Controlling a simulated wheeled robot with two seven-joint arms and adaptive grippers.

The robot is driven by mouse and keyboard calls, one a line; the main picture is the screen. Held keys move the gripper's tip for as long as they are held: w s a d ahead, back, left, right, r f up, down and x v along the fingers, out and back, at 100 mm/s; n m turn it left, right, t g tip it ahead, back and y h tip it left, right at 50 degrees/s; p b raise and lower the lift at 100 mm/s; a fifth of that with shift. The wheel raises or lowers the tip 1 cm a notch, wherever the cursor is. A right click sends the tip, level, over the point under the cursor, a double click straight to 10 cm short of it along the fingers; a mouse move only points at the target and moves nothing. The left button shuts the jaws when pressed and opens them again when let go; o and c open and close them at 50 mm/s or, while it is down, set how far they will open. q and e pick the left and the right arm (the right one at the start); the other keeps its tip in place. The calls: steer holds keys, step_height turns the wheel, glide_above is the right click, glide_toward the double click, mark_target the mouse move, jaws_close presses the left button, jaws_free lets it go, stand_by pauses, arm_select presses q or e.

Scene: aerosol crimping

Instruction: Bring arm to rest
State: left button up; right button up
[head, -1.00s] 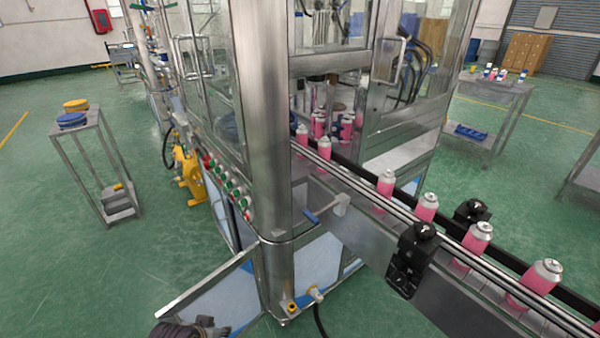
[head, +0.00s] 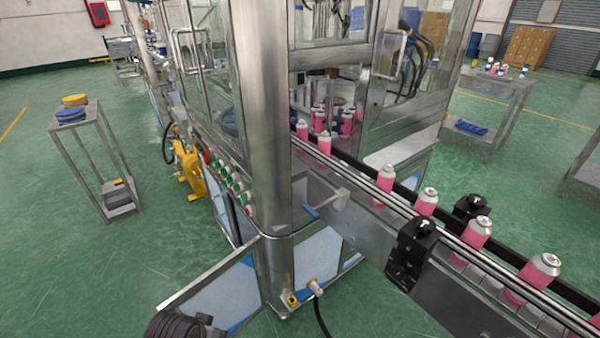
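The crimping machine (head: 268,130) stands in the middle, with a steel frame and clear panels. Its conveyor (head: 450,310) runs from the machine toward the lower right. Several pink cans with silvery tops stand upright along it, the nearest being a can (head: 542,272) at the right. More pink cans (head: 320,122) stand inside the machine.
A black clamp block (head: 410,255) sits on the conveyor's near side. An open panel (head: 215,285) juts out at the lower left. A dark ribbed thing (head: 176,326) lies at the bottom edge. A small steel table (head: 85,150) stands left. Green floor (head: 60,270) is clear at the lower left.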

arm_select(q)
step_height(320, 180, down, 28)
steer(key=s+a+f+g+p, duration=0.1)
steer(key=s+a+p, duration=0.1)
steer(key=s+a+f+p, duration=0.1)
steer(key=s+a+f, duration=0.3)
steer(key=s+f, duration=0.4)
steer(key=s+a+f+g+y, duration=0.1)
steer(key=s+a+f, duration=0.3)
steer(key=s+f, duration=0.5)
steer(key=s, duration=0.4)
steer(key=shift+a+m+p, duration=0.2)
steer(key=shift+m+p, duration=0.1)
steer(key=shift+p, duration=0.1)
arm_select(e)
steer(key=s+d+r, duration=0.1)
steer(key=s+d, duration=0.2)
steer(key=s, duration=0.3)
steer(key=shift+s+g, duration=0.3)
arm_select(q)
steer(key=shift+s+f, duration=0.1)
steer(key=shift+s, duration=0.1)
arm_select(e)
steer(key=shift+w+a, duration=0.1)
steer(key=shift+w, duration=0.15)
